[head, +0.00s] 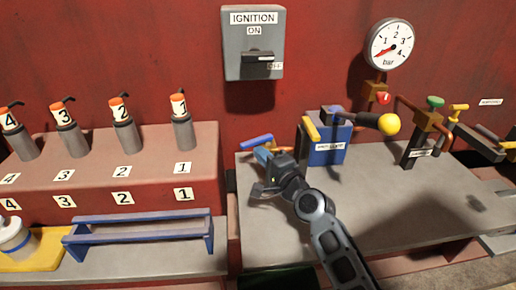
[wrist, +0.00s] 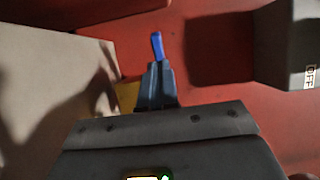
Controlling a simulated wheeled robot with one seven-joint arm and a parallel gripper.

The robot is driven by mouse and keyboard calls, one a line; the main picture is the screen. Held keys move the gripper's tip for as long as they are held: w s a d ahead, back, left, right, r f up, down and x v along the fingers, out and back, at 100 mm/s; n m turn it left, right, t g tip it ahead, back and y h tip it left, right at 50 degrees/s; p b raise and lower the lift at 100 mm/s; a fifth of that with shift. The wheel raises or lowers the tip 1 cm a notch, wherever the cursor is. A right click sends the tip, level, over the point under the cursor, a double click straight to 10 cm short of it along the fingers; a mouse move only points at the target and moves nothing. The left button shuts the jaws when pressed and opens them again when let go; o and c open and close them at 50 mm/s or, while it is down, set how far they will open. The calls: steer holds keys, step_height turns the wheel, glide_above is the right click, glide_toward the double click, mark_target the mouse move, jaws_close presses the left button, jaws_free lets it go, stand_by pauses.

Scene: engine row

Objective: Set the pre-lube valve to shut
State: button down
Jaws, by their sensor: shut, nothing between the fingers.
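A blue lever handle (head: 257,141) stands at the back left of the grey bench, near the red wall. I take it for the pre-lube valve's handle, but no label on it is readable. It slants up to the right in the head view. My gripper (head: 262,155) is just in front of it with fingers shut and empty. In the wrist view the blue handle (wrist: 156,45) shows just beyond the closed fingertips (wrist: 155,68). I cannot tell whether they touch. The handle's lower part and the valve body are hidden behind my gripper.
To the right stands a blue box (head: 327,155) with a black lever and yellow knob (head: 389,124). The ignition box (head: 253,43) hangs above. The bench front (head: 400,215) is clear.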

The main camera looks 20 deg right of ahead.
mark_target(248, 146)
steer(key=shift+w+a, duration=0.1)
steer(key=shift+w, duration=1)
steer(key=shift+w+a, duration=0.8)
steer(key=shift+w, duration=0.5)
steer(key=shift+w+r, duration=0.1)
steer(key=shift+a, duration=0.1)
